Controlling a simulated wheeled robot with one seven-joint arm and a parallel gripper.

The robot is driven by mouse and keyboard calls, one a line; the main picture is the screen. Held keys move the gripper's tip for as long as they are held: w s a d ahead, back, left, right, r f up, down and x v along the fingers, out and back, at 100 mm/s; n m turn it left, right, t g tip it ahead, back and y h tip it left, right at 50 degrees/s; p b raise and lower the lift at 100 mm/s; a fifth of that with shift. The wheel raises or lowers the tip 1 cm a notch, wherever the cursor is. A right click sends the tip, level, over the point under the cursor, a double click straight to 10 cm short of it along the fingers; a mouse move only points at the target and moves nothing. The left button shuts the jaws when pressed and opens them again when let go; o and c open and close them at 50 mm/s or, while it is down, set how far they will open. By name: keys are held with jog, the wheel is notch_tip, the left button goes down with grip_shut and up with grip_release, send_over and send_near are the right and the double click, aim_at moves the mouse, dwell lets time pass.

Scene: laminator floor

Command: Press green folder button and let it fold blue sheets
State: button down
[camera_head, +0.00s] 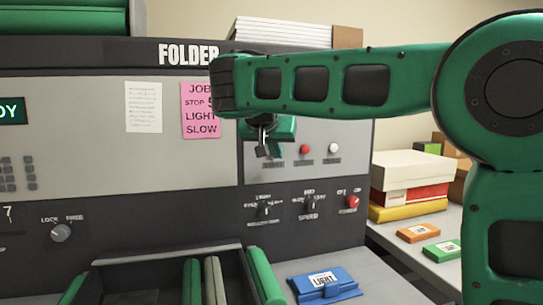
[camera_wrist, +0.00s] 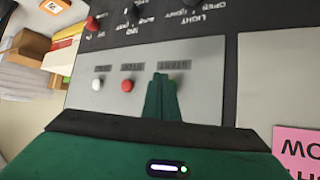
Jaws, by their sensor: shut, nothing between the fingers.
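The grey folder machine (camera_head: 200,87) fills the left and middle of the head view. My gripper (camera_head: 263,150) is shut and empty at its right control panel. In the wrist view, the closed green fingers (camera_wrist: 162,82) lie over the spot beside a START-like label (camera_wrist: 173,66), in line with the red button (camera_wrist: 127,86) and the white button (camera_wrist: 98,85). The green button is hidden behind the fingers; I cannot tell whether they touch it. The red button (camera_head: 304,149) shows right of my gripper in the head view. I see no blue sheets.
Knobs (camera_head: 309,203) and a red knob (camera_head: 352,202) sit below the buttons. Boxes (camera_head: 411,171) stand on the right table, with orange and green packets in front.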

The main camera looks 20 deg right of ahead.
jog(key=shift+w, duration=0.1)
jog(key=shift+w, duration=0.25)
